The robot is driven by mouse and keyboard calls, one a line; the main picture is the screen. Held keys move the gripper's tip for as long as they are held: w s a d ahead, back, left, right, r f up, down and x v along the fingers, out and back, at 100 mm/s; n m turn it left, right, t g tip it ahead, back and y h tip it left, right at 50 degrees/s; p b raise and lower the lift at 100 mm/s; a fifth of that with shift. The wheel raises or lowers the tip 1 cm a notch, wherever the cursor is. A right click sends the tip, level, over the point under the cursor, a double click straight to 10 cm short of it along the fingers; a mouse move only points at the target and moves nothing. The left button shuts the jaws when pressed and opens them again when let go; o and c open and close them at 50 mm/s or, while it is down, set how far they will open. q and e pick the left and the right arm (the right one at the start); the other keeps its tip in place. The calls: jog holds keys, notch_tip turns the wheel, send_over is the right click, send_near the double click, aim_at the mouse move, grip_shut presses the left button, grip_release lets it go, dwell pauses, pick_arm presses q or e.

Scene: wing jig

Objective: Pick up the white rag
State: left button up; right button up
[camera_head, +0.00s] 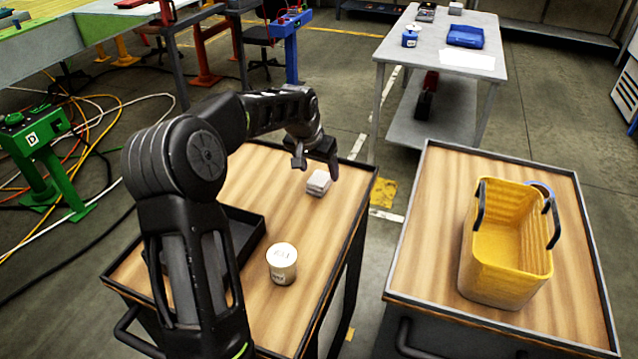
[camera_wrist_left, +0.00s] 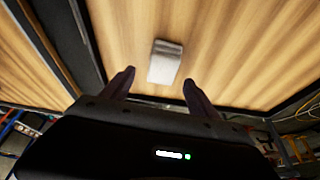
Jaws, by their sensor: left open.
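The white rag (camera_head: 318,182) is a small folded pad lying on the wooden top of the left cart (camera_head: 318,230), near its far right corner. My left gripper (camera_head: 317,165) is open and empty just above the rag in the head view. In the left wrist view the rag (camera_wrist_left: 165,62) lies beyond the two spread fingertips (camera_wrist_left: 158,80), roughly centred between them and apart from both. My right gripper is in neither view.
A white can (camera_head: 282,263) stands nearer on the same cart, beside a dark tray (camera_head: 245,236) partly hidden by my left arm. A raised rim edges the cart. A second cart (camera_head: 420,255) at right bears a yellow basket (camera_head: 500,285).

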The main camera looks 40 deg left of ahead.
aim_at(320, 177)
pick_arm(q)
jog(key=p+x, duration=0.1)
jog(key=x, duration=0.4)
jog(key=shift+s+a, duration=0.1)
jog(key=shift+a, duration=0.05)
jog(key=shift+c, duration=0.2)
jog(key=c, duration=1.4)
jog(key=shift+r, duration=0.1)
notch_tip(320, 177, up, 10)
jog(key=shift+b, duration=0.5)
